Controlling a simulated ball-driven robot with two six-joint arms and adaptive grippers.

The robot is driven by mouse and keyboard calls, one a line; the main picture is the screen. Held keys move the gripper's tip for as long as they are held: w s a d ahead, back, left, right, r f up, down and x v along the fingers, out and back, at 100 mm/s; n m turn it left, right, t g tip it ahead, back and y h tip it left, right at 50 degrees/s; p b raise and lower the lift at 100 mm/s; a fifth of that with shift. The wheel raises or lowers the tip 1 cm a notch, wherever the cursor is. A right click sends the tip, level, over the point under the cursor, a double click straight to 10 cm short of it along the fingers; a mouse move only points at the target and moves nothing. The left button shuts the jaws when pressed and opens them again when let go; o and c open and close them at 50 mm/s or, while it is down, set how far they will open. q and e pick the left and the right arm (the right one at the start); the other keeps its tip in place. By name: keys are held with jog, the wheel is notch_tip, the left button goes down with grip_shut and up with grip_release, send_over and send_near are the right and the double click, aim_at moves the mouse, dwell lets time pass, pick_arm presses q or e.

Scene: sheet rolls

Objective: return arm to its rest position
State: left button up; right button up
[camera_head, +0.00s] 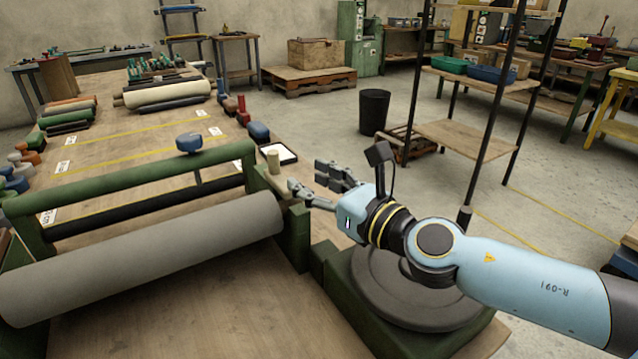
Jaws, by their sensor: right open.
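My right arm (535,285) is light blue and comes in from the right edge. Its gripper (305,180) is open, with its fingers pointing left, and nothing shows between them. It is above the right end of the green machine frame (130,185), close to a small tan cylinder (273,160). I cannot tell whether it touches anything. A big grey roll (140,255) lies along the front of the frame. My left gripper is not in view.
A dark round disc on a green base (405,290) is below my right wrist. A shelf rack with black posts (495,110) stands behind the arm. A black bin (374,112) stands on the floor. Wrapped rolls (165,93) lie on the long table's far part. Open floor shows at right.

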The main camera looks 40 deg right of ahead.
jog(key=shift+s, duration=0.75)
